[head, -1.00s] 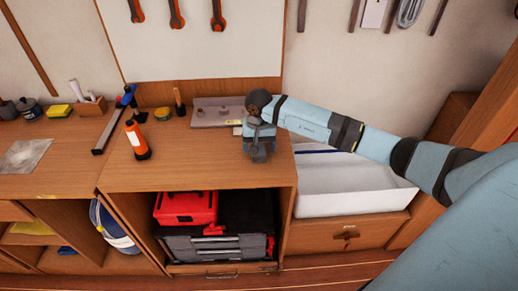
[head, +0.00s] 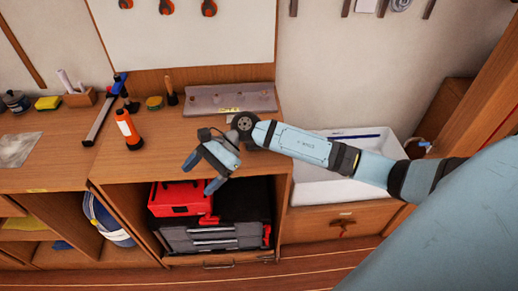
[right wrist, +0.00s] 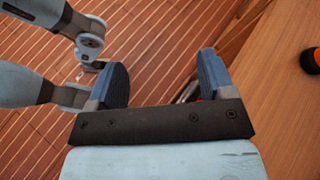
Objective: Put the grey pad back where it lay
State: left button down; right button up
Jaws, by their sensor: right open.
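A flat grey slab (head: 205,100) with a yellow label at its front edge lies on the bench top against the back wall. A thin pale grey sheet (head: 16,148) lies at the far left of the bench. I cannot tell for sure which is the grey pad. My right gripper (head: 204,172) hangs over the bench's front edge, in front of the slab and apart from it. Its jaws are spread. In the right wrist view its two blue fingers (right wrist: 162,68) stand wide apart with nothing between them, above the plank floor. My left gripper does not show.
A red box (head: 180,199) and a grey toolbox (head: 215,237) fill the shelf below. A white bin (head: 310,190) is right of the bench.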

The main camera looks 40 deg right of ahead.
jog(key=s+a+r+m+t+y, duration=0.1)
jog(key=s+a+m+t+y, duration=0.35)
jog(key=m, duration=0.75)
jog(key=s+d+f+n+t+h, duration=0.3)
jog(key=s+f+n+h, duration=0.4)
jog(key=f+n, duration=0.3)
jog(key=s+d+f+n+t+h, duration=0.4)
jog(key=f+n, duration=0.6)
jog(key=n, duration=0.9)
jog(key=s+d+h, duration=0.1)
jog(key=s+h, duration=0.1)
jog(key=h, duration=0.1)
jog(key=shift+s+d+f, duration=0.3)
jog(key=shift+s+d, duration=0.1)
notch_tip(320, 180, up, 10)
jog(key=p, duration=0.9)
jog(key=shift+d+f+p, duration=0.15)
jog(key=shift+p, duration=0.2)
